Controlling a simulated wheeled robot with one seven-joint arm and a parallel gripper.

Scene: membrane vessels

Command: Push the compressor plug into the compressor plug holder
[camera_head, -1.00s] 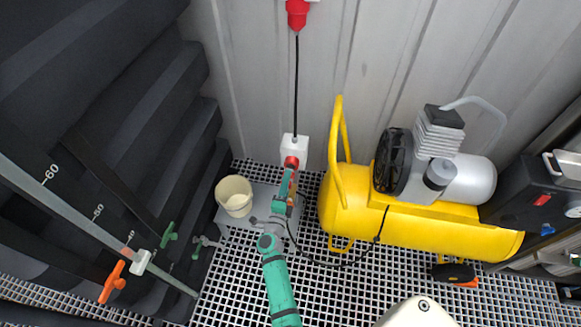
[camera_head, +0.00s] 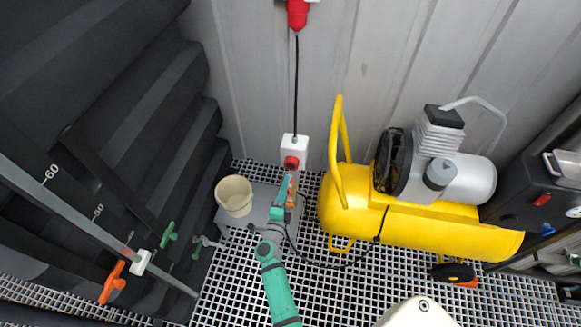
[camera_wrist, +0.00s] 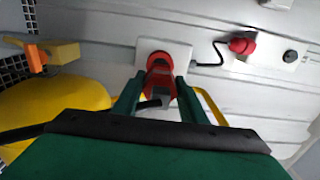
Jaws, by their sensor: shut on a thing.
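The compressor plug (camera_wrist: 160,78) is red with a dark grey end and sits between my green fingers in the wrist view. My gripper (camera_wrist: 161,94) is shut on it; in the head view my gripper (camera_head: 287,190) is just below the wall box. The plug points at the compressor plug holder (camera_wrist: 158,56), a red round socket on a white box. In the head view the red holder (camera_head: 291,163) shows on the lower front of that box. The plug overlaps the holder in the wrist view, so I cannot tell how far it is inserted.
The yellow compressor (camera_head: 420,232) stands close on the right, with its upright handle near my gripper. A cream bucket (camera_head: 234,195) is on the left. A black cable (camera_head: 330,264) runs beside my arm. Another red plug (camera_head: 297,14) is higher on the wall.

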